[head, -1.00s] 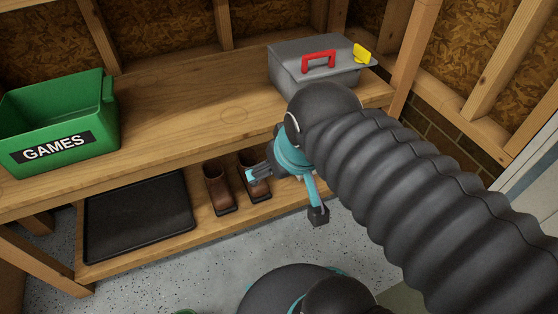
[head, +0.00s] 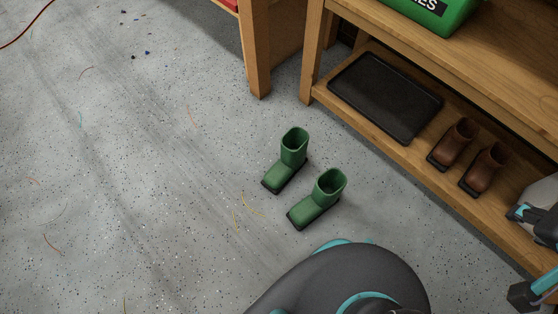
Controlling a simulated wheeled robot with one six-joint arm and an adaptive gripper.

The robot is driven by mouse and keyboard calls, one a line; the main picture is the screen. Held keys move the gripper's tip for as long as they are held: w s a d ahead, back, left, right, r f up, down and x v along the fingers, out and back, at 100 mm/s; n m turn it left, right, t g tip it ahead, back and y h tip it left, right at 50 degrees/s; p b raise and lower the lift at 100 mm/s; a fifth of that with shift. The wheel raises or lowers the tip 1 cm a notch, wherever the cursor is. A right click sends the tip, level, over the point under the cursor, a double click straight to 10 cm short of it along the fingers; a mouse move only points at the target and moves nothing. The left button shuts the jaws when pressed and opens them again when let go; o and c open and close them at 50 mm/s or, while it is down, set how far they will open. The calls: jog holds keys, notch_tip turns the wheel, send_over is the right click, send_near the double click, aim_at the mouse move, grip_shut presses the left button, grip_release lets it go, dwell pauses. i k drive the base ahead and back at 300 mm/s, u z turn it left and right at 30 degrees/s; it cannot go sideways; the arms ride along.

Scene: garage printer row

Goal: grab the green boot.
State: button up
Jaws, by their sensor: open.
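Two green boots stand upright on the grey floor in the head view, side by side with dark soles and their toes toward the lower left. One green boot (head: 287,160) is farther back and to the left. The other green boot (head: 318,199) is nearer, just beyond my base. My gripper (head: 531,252) shows only in part at the right edge, open, with its fingers apart. It is by the lower shelf, well to the right of both boots.
A wooden bench's lower shelf (head: 475,215) holds a black tray (head: 385,97) and a pair of brown boots (head: 468,157). A green bin (head: 440,14) sits on top. Wooden legs (head: 258,55) stand behind the green boots. The floor to the left is mostly clear, with thin scraps.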

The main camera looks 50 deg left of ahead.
aim_at(294, 144)
jog(key=k, duration=0.65)
jog(key=z, duration=1)
jog(key=i, duration=0.9)
jog(key=u, duration=3.15)
jog(key=i, duration=0.5)
jog(key=u, duration=0.05)
jog(key=k, duration=0.5)
jog(key=z, duration=0.95)
jog(key=i, duration=0.4)
jog(key=u, duration=0.45)
